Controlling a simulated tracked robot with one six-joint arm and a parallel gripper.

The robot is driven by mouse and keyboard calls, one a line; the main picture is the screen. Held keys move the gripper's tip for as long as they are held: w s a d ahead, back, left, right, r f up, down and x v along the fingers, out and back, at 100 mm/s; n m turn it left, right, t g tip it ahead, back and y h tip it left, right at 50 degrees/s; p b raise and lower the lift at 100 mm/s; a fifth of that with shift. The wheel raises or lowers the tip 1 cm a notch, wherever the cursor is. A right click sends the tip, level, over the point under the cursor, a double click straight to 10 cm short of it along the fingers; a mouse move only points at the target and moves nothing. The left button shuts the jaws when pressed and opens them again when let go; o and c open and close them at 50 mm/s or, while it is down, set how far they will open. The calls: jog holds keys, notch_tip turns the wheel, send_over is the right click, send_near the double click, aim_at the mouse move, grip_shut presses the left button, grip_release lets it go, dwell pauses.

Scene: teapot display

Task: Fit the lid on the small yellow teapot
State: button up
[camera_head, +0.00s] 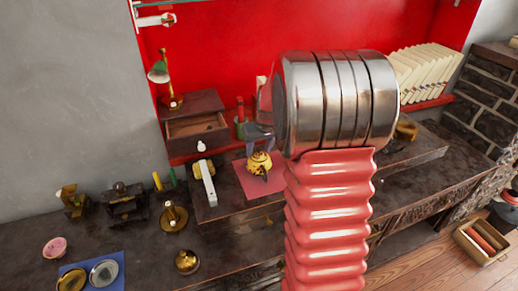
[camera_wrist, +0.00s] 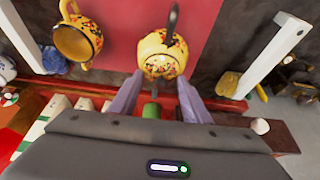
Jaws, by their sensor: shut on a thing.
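My gripper (camera_head: 258,133) reaches down over the red mat; its two grey-purple fingers (camera_wrist: 159,84) also show in the wrist view. A small yellow teapot (camera_head: 260,163), with dark speckles and a black curved handle, sits right under the fingertips; it shows in the wrist view (camera_wrist: 152,42). The fingers are shut on what looks like its pale yellow lid (camera_wrist: 161,66), at the top of the pot. The lid's edge blends with the pot, so I cannot tell whether it is seated. A second yellow patterned vessel (camera_wrist: 77,42), open-topped, shows at the left of the wrist view.
The red mat (camera_head: 247,183) lies on a dark bench. A white-topped post (camera_head: 208,186) stands left of it, and a wooden box with an open drawer (camera_head: 196,128) behind. A green object (camera_wrist: 152,111) shows between the fingers, farther back. My arm hides the mat's right side.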

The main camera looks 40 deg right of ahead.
jog(key=shift+s+f, duration=0.1)
jog(key=shift+f, duration=0.2)
jog(key=o, duration=1.1)
jog(key=shift+r, duration=0.2)
jog(key=v, duration=1.3)
jog(key=shift+r, duration=0.2)
jog(key=shift+s, duration=0.15)
